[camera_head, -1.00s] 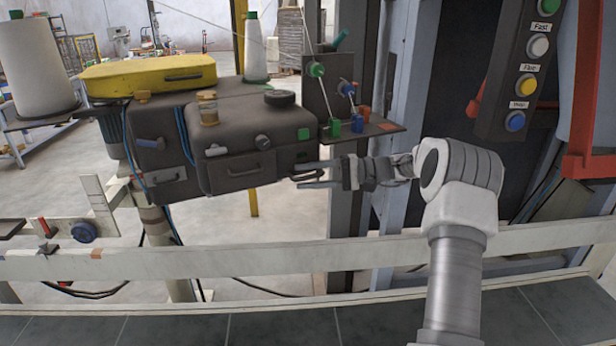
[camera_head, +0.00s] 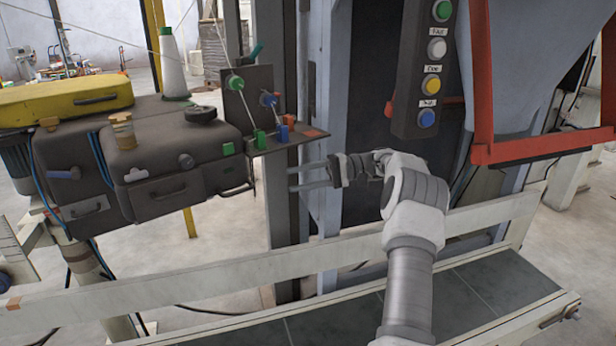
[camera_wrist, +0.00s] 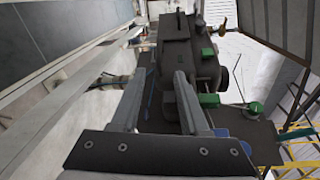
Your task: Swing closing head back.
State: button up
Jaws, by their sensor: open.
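The closing head (camera_head: 160,165) is a dark grey machine body with a yellow top cover, carried on a post at the left of the head view. A dark bar handle (camera_head: 238,191) sticks out at its lower right end. My gripper (camera_head: 291,178) is open and empty, to the right of that handle, with a gap between them in the picture. In the wrist view, the closing head (camera_wrist: 178,50) lies beyond the fingertips of my gripper (camera_wrist: 158,75). The two fingers are spread apart with nothing held. The handle cannot be made out clearly there.
A control box (camera_head: 428,75) with coloured buttons hangs above my arm. A red frame (camera_head: 540,150) stands at the right. A pale rail (camera_head: 200,290) and a dark conveyor belt (camera_head: 440,305) run below. A steel column (camera_head: 283,230) stands behind my gripper.

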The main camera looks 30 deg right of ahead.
jog(key=shift+v, duration=1.2)
